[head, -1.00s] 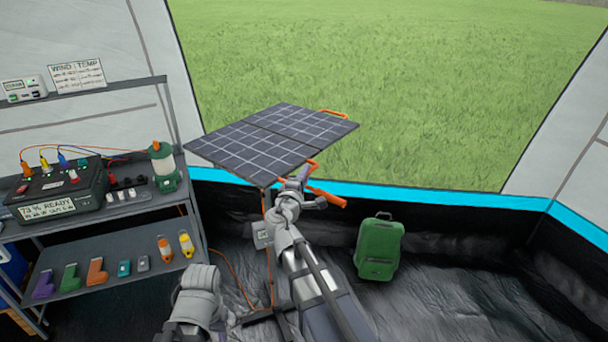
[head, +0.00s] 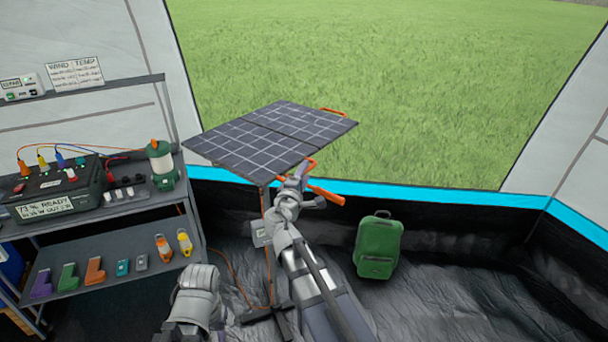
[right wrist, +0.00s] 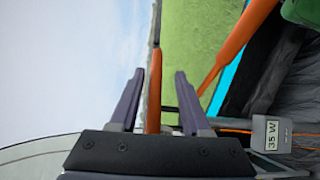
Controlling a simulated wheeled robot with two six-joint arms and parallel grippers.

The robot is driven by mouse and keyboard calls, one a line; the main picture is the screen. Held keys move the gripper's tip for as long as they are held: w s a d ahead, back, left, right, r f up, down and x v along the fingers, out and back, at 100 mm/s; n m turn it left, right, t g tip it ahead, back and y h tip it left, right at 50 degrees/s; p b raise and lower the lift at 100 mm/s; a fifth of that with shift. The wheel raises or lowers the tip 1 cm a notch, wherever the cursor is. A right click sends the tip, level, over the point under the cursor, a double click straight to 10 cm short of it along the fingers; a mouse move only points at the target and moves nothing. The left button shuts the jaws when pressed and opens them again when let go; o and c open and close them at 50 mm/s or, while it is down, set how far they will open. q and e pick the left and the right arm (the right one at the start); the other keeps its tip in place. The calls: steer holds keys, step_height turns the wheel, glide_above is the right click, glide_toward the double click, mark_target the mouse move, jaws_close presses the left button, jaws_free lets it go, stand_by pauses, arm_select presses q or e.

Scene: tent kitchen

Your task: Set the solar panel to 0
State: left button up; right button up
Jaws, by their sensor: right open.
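The solar panel (head: 270,138) is a dark gridded panel on a thin stand, tilted, in front of the tent opening. It has an orange handle at its far edge (head: 334,112) and another at its near edge (head: 313,163). An orange lever (head: 328,195) sticks out below the near edge. My right gripper (head: 303,172) is at the near edge. In the right wrist view its fingers (right wrist: 158,95) are apart, with an orange bar (right wrist: 154,85) between them; I cannot tell whether they touch it. A meter on the stand (right wrist: 271,134) reads 35 W. My left gripper is out of view.
A shelf rack (head: 110,215) at the left holds a power station (head: 55,190) with a display, a green lantern (head: 161,165) and small tools. A green backpack (head: 378,245) stands on the floor right of my right arm. The floor at the far right is clear.

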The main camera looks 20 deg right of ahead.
steer(key=v, duration=0.7)
steer(key=shift+s+a, duration=0.2)
steer(key=shift+s, duration=0.15)
steer(key=s+a+f+m+g+y+p, duration=0.35)
steer(key=s+f+m+g, duration=0.45)
steer(key=f, duration=0.3)
steer(key=s+a+f+g+y, duration=0.2)
steer(key=s+a+f+g, duration=0.1)
steer(key=s+a, duration=0.3)
steer(key=s+a+f+g+y+p, duration=0.1)
steer(key=s+a+f+g+y, duration=0.1)
steer(key=s+a, duration=0.5)
steer(key=shift+s+a+f+g+y, duration=0.35)
steer(key=shift+s+g+y, duration=0.35)
steer(key=shift+s+y, duration=0.15)
